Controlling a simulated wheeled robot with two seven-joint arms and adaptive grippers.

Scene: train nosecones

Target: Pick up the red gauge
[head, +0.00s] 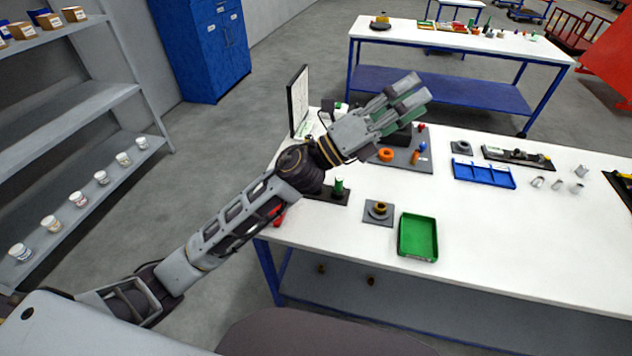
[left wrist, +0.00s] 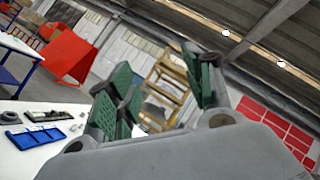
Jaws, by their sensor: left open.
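A small red object (head: 278,215), possibly the red gauge, shows at the left edge of the near white table, mostly hidden behind my left forearm. Its shape cannot be made out. My left gripper (head: 409,98) is above the back of this table, well up and to the right of the red object, with its fingers pointing up and right. In the left wrist view the green-padded fingers (left wrist: 157,92) are apart with nothing between them. My right gripper is in neither view.
The table's front right is clear.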

